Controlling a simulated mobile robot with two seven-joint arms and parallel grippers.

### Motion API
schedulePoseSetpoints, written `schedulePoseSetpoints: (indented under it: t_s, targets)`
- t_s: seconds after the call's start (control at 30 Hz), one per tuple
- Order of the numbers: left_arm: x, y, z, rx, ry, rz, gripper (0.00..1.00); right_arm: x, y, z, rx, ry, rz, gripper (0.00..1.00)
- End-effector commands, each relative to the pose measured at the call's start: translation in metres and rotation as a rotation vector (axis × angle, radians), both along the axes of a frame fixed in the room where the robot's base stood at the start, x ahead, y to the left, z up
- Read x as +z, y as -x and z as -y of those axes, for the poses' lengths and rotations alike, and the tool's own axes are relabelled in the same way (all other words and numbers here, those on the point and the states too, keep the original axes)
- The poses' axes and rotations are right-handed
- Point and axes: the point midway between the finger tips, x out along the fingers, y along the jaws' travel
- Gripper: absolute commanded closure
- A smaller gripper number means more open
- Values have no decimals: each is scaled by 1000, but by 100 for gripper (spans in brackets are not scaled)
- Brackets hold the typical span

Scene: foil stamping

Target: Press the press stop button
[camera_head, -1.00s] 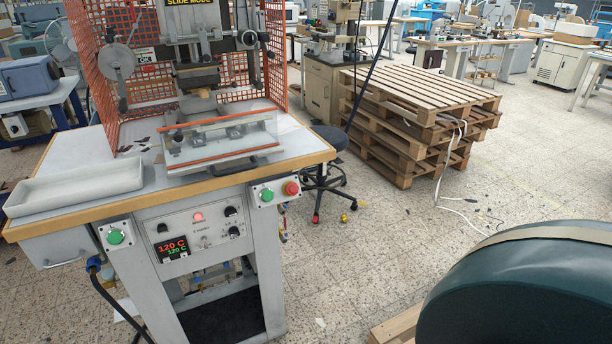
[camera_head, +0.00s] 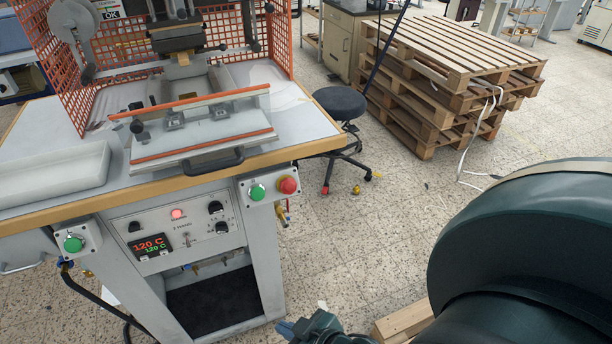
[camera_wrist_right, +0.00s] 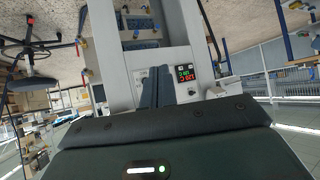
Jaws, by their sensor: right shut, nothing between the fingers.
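The red stop button (camera_head: 288,185) sits on a small grey box at the front right corner of the press table, beside a green button (camera_head: 257,192). My right gripper (camera_head: 284,329) shows at the bottom edge of the head view, below the red button and apart from it. Its dark fingers also show in the right wrist view (camera_wrist_right: 157,88), shut and empty, pointing toward the press front with its temperature display (camera_wrist_right: 184,73). The red button cannot be made out in the wrist view. My left gripper is out of view.
The press table (camera_head: 312,138) has a wooden edge above the buttons. A second green button (camera_head: 73,244) is at the left. A stool (camera_head: 340,102) and stacked pallets (camera_head: 440,80) stand to the right. The floor between the press and my right arm is open.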

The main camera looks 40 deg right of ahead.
Motion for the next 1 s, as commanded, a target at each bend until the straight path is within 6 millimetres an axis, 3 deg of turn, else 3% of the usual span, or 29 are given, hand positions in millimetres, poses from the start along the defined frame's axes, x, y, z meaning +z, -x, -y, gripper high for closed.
schedulePoseSetpoints:
  t_s: [0.4, 0.47, 0.57, 0.67, 0.7, 0.8, 0.9, 1.0]
  targets:
    - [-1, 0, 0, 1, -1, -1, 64, -1, 1, 2, 2, 7, 2, 100]
    - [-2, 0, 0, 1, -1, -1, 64, -2, 0, 17, 1, 43, 21, 100]
    - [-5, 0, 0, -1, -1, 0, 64, 4, -7, 70, 2, 166, 106, 100]
    - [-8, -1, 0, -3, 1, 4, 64, 30, -22, 142, 56, 357, 261, 100]
    - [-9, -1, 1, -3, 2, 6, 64, 47, -29, 168, 101, 437, 333, 100]
    - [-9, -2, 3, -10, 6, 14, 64, 95, -48, 211, 270, 615, 507, 100]
    - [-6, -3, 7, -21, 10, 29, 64, 137, -62, 226, 481, 748, 636, 100]
    - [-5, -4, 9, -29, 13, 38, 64, 166, -71, 226, 676, 833, 713, 100]
